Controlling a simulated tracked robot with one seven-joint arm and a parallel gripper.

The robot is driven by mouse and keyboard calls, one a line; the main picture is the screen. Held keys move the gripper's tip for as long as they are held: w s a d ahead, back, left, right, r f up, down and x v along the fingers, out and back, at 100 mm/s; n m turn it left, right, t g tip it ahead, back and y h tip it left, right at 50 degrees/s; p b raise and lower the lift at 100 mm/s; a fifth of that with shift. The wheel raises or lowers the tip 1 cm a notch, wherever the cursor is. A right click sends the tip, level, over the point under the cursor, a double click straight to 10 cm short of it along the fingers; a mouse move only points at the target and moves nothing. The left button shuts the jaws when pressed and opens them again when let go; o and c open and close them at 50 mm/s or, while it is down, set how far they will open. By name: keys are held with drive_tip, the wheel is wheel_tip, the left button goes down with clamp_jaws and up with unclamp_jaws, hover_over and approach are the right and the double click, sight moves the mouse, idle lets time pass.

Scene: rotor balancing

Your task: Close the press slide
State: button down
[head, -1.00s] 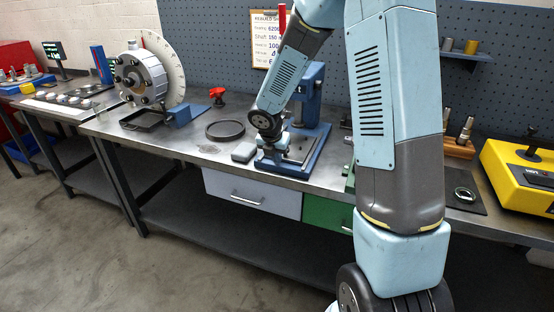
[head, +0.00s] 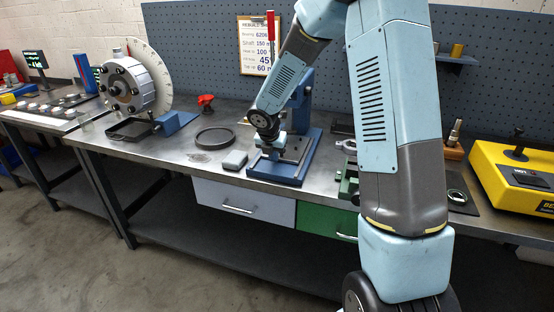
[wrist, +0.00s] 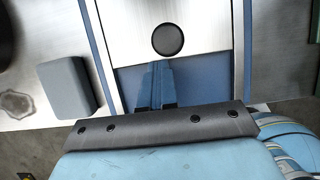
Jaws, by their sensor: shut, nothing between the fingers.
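The blue press (head: 307,110) stands on the bench, partly hidden behind my arm. Its steel slide plate (wrist: 205,25) shows in the wrist view, with a dark round disc (wrist: 168,39) on it. The plate lies between two blue side rails, and a strip of blue base (wrist: 205,82) is bare in front of it. My gripper (wrist: 157,72) is shut and empty, pointing over that bare strip just short of the plate's near edge. I cannot tell whether the fingertips touch the plate. In the head view my gripper is low over the press base (head: 285,172).
A grey block (head: 235,160) sits just left of the press, close to its rail in the wrist view (wrist: 68,87). A dark ring (head: 215,136) and a red knob part (head: 206,101) lie farther left. A green fixture (head: 349,183) is to the right, partly behind my arm.

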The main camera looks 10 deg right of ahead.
sight(273, 168)
drive_tip(key=shift+d+f, duration=0.1)
drive_tip(key=shift+d, duration=0.05)
drive_tip(key=shift+s+a, duration=0.3)
drive_tip(key=shift+s, duration=0.2)
drive_tip(key=shift+s+a, duration=0.4)
drive_tip(key=shift+s, duration=0.25)
drive_tip(key=shift+s+a, duration=0.35)
drive_tip(key=shift+s, duration=0.25)
drive_tip(key=v, duration=1)
drive_tip(key=s, duration=0.6)
drive_tip(key=x, duration=0.3)
drive_tip(key=w+d+x, duration=0.1)
drive_tip(key=x, duration=0.3)
drive_tip(key=r+x, duration=0.1)
drive_tip(key=x, duration=0.2)
drive_tip(key=shift+w+d+f, duration=0.35)
drive_tip(key=shift+w, duration=0.15)
drive_tip(key=shift+w+d, duration=0.3)
drive_tip(key=shift+w, duration=0.2)
